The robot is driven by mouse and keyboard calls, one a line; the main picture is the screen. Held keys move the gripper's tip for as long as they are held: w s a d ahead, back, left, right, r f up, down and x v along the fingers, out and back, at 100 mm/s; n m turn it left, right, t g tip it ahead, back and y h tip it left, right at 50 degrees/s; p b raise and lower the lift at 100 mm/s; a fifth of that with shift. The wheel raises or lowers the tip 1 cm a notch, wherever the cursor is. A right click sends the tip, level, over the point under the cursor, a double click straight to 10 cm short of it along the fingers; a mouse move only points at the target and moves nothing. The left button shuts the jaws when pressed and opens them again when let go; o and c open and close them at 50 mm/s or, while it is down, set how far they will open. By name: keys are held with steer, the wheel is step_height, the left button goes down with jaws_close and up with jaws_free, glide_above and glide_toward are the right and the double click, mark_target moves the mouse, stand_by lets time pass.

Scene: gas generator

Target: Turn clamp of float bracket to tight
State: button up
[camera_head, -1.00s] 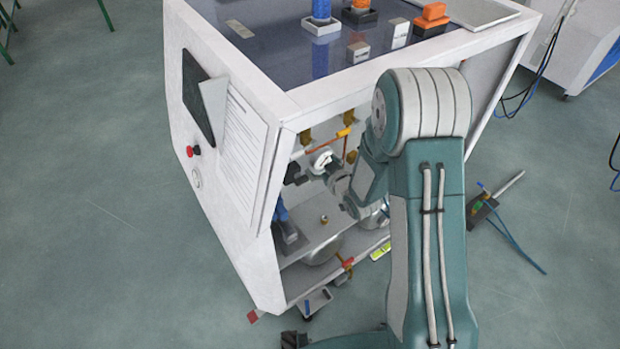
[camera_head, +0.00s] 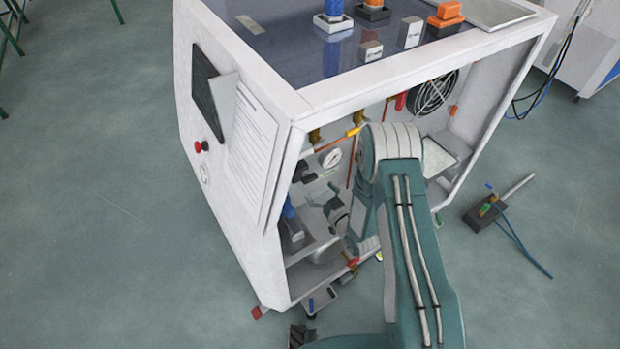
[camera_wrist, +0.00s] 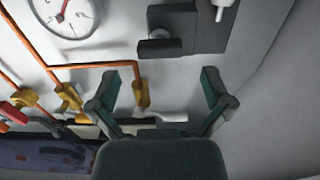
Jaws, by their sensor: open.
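My gripper (camera_wrist: 160,90) is open and empty in the wrist view, with its two dark green fingers spread apart. Beyond the fingertips, a dark grey bracket (camera_wrist: 180,46) is fixed to the pale back wall. It has a round grey knob-like part (camera_wrist: 160,36) on it. I take this to be the float bracket with its clamp, but cannot be sure. A white rod end (camera_wrist: 222,8) shows at its upper right. The gripper is apart from the bracket. In the head view, my gripper (camera_head: 334,203) is inside the open cabinet; its fingers are small there.
Orange pipes (camera_wrist: 100,66) with brass fittings (camera_wrist: 142,94) run left of and between the fingers. A pressure gauge (camera_wrist: 66,14) is at upper left.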

mark_target(312, 181)
steer(key=x, duration=0.5)
steer(key=shift+w+a, duration=0.15)
steer(key=c, duration=1.1)
